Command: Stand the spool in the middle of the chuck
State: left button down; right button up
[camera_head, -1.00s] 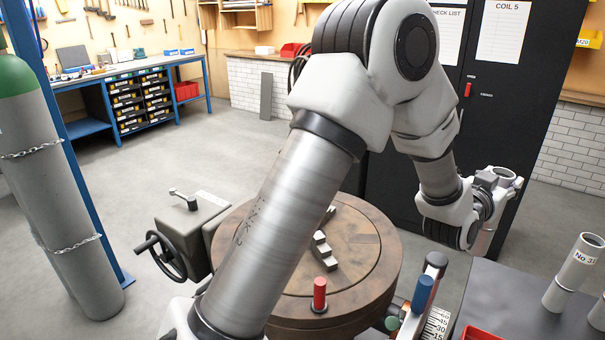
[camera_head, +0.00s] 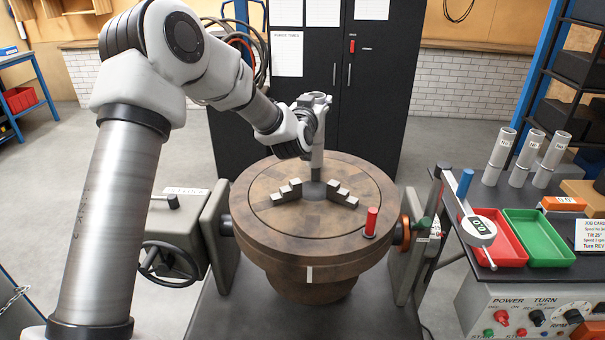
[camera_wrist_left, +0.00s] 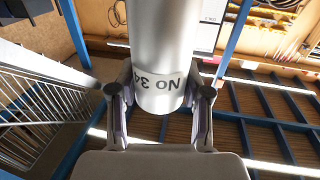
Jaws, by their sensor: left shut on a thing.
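The spool (camera_head: 317,158) is a grey tube with a wider flanged top, held upright over the middle of the chuck. My left gripper (camera_head: 312,118) is shut on its upper part, coming from the left. The left wrist view shows the spool (camera_wrist_left: 157,40) with a "No 34" label between the two fingers (camera_wrist_left: 157,92). The chuck (camera_head: 305,222) is a round brown disc with stepped metal jaws on its top. The spool's lower end is at the dark centre; I cannot tell if it touches. My right gripper is not in view.
A red peg (camera_head: 371,222) stands on the chuck's front right. A blue-handled gauge post (camera_head: 465,182) is to the right. The side bench holds several grey tubes, a red tray (camera_head: 503,262) and a green tray (camera_head: 541,260). A handwheel (camera_head: 170,262) is at left.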

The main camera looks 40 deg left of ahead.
pick_arm(q)
jog(key=f, duration=0.2)
jog(key=w+f, duration=0.1)
jog(key=f, duration=0.1)
jog(key=shift+w+d+p, duration=0.1)
jog(key=shift+d+p, duration=0.2)
jog(key=shift+p, duration=0.1)
jog(key=f, duration=0.1)
jog(key=s+f, duration=0.1)
jog(key=f, duration=0.1)
jog(key=f+p, duration=0.1)
jog(key=shift+s+a+f, duration=0.15)
jog(key=shift+a, duration=0.15)
jog(key=shift+w+d+f, duration=0.1)
jog(key=shift+w+f, duration=0.25)
jog(key=shift+s, duration=0.15)
jog(key=c, duration=0.5)
grip_release()
jog(key=shift+s, duration=0.1)
jog(key=shift+f, duration=0.1)
